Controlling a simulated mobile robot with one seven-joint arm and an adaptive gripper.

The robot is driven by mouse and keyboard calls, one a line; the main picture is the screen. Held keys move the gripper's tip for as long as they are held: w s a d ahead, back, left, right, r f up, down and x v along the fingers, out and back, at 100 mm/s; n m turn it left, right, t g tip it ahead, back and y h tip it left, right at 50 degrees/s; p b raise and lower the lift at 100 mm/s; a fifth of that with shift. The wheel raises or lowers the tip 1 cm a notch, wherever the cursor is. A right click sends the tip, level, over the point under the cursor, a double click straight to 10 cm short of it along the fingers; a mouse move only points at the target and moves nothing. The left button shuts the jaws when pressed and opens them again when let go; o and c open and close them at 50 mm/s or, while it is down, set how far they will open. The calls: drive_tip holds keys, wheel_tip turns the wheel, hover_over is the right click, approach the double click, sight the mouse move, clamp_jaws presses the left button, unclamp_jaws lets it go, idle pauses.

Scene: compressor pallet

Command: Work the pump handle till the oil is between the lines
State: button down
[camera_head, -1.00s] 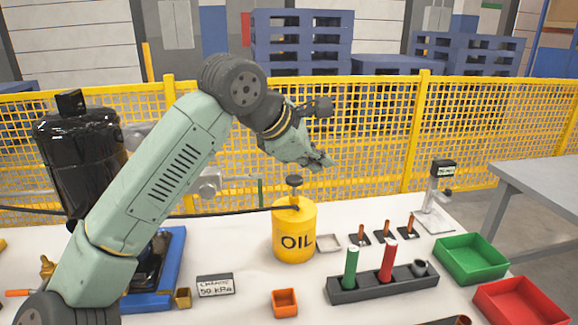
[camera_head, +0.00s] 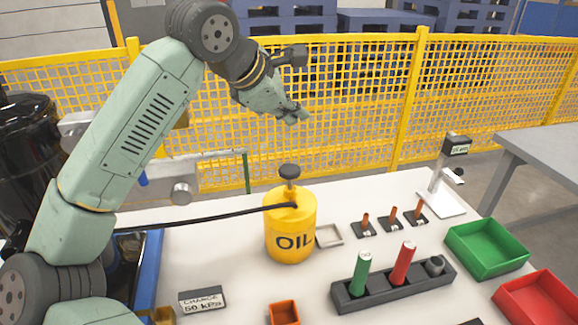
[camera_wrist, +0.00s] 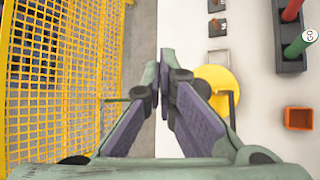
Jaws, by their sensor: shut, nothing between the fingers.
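The yellow oil can (camera_head: 290,237) stands on the white table. A black round knob (camera_head: 289,172) tops a short post on it, and a dark hose runs from it to the left. My gripper (camera_head: 297,115) is shut and empty, above the knob and clear of it. In the wrist view my gripper (camera_wrist: 166,80) has its fingertips together, and the can (camera_wrist: 222,78) shows behind the right finger, partly hidden. The black compressor tank (camera_head: 25,150) is at the left, partly behind my arm. No oil level or lines can be made out.
A rack (camera_head: 395,284) with green and red cylinders, a green tray (camera_head: 487,250), a red tray (camera_head: 538,300) and an orange box (camera_head: 284,313) stand right and in front. A "CHARGE 50 kPa" sign (camera_head: 202,300) is front left. Yellow mesh fencing (camera_head: 345,110) stands behind the table.

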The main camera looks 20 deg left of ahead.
drive_tip(key=b, duration=0.5)
hover_over(294, 170)
drive_tip(key=f, duration=0.7)
drive_tip(key=shift+s+a+f, duration=0.2)
drive_tip(key=shift+f, duration=0.1)
drive_tip(key=shift+f+b, duration=0.65)
drive_tip(key=shift+f+b, duration=0.4)
drive_tip(key=shift+b, duration=0.15)
drive_tip(key=shift+f+b, duration=1.65)
drive_tip(key=shift+f, duration=0.1)
idle(1.4)
drive_tip(key=shift+r, duration=0.15)
drive_tip(key=shift+r+p, duration=1.2)
drive_tip(key=shift+r, duration=0.8)
